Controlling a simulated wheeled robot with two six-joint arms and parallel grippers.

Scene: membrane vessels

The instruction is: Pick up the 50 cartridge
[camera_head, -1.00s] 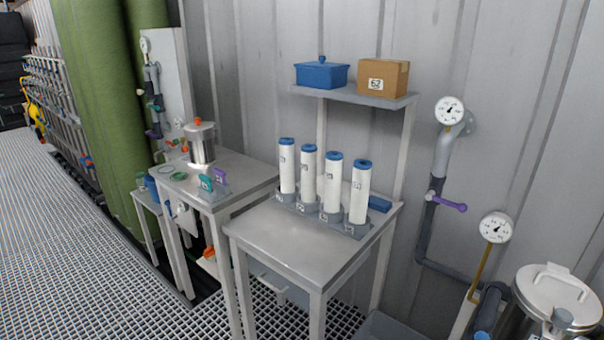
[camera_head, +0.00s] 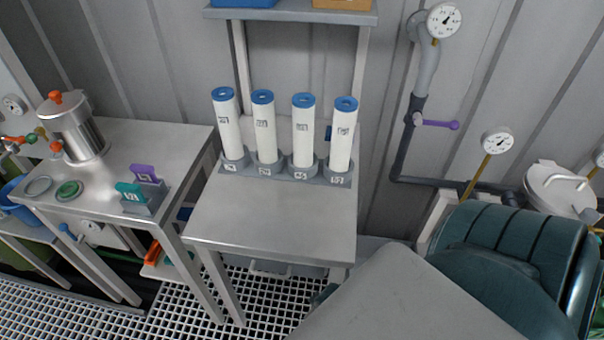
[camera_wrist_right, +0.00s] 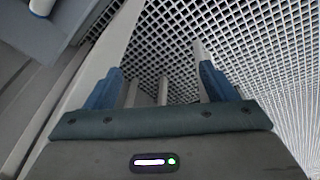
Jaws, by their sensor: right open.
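Several white cartridges with blue caps stand upright in a grey holder (camera_head: 256,174) on the metal table (camera_head: 262,218). From left to right they are the first cartridge (camera_head: 228,125), the second cartridge (camera_head: 265,130), the third cartridge (camera_head: 302,132) and the rightmost cartridge (camera_head: 342,135). Small number labels sit on the holder below each one, too small to read surely, so I cannot tell which is 50. My right gripper (camera_wrist_right: 161,70) is open and empty over the floor grating in the right wrist view. My left gripper is not in view.
A shelf (camera_head: 290,14) hangs above and behind the cartridges. The left table (camera_head: 110,195) holds a steel pot (camera_head: 78,128) and coloured tags. Pipes, gauges and a purple valve handle (camera_head: 437,123) are at the right. The table's front half is clear.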

